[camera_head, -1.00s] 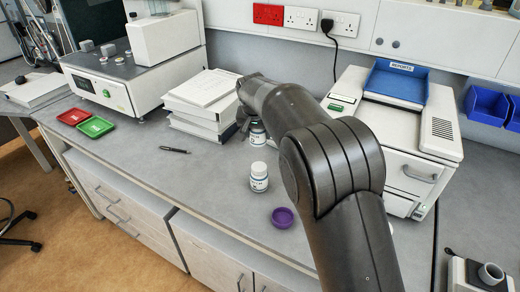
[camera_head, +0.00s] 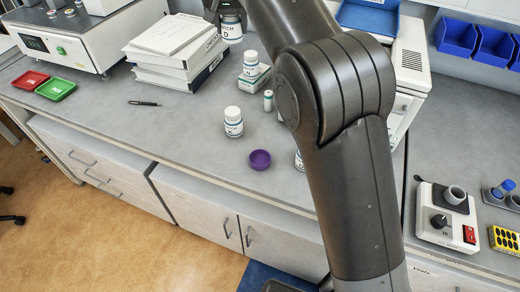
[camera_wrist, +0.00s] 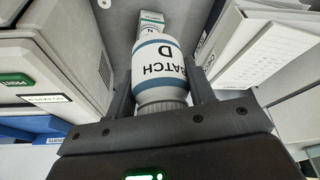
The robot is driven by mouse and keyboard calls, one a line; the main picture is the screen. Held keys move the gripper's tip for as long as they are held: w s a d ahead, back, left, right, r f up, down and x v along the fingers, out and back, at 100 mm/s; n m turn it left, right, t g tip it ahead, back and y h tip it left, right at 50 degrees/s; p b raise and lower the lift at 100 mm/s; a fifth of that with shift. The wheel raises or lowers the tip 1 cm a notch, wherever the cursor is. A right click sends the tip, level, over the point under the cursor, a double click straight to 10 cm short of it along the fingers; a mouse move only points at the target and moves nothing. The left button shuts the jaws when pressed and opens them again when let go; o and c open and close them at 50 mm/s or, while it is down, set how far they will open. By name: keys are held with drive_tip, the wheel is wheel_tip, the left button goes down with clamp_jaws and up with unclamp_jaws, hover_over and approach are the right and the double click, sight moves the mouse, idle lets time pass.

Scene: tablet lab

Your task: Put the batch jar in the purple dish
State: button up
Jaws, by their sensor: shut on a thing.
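A white jar with blue bands, lettered BATCH D (camera_wrist: 158,68), is between the two fingers of my gripper (camera_wrist: 161,90) in the wrist view. My gripper is shut on it. The held jar also shows in the head view (camera_head: 231,24), beside the stacked binders, with my gripper mostly hidden at the top edge. The purple dish (camera_head: 260,160) stands empty on the bench near its front edge, well nearer than the held jar. Another white jar (camera_head: 234,122), its label partly readable as "TCH", stands just behind and left of the dish.
A jar (camera_head: 250,63) sits on a small box, with a small vial (camera_head: 268,100) before it. Another jar (camera_head: 299,160) is mostly hidden by my arm, right of the dish. Binders (camera_head: 175,45), a pen (camera_head: 144,103) and red and green trays (camera_head: 55,89) lie left. Bench left of the dish is clear.

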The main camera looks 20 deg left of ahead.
drive_tip(key=s+d+f+n, duration=0.1)
drive_tip(key=s+d, duration=0.7)
drive_tip(key=d, duration=0.5)
drive_tip(key=s+d, duration=0.8)
drive_tip(key=d, duration=0.6)
hover_over(260, 162)
drive_tip(key=shift+f, duration=11.05)
drive_tip(key=shift+f, duration=0.1)
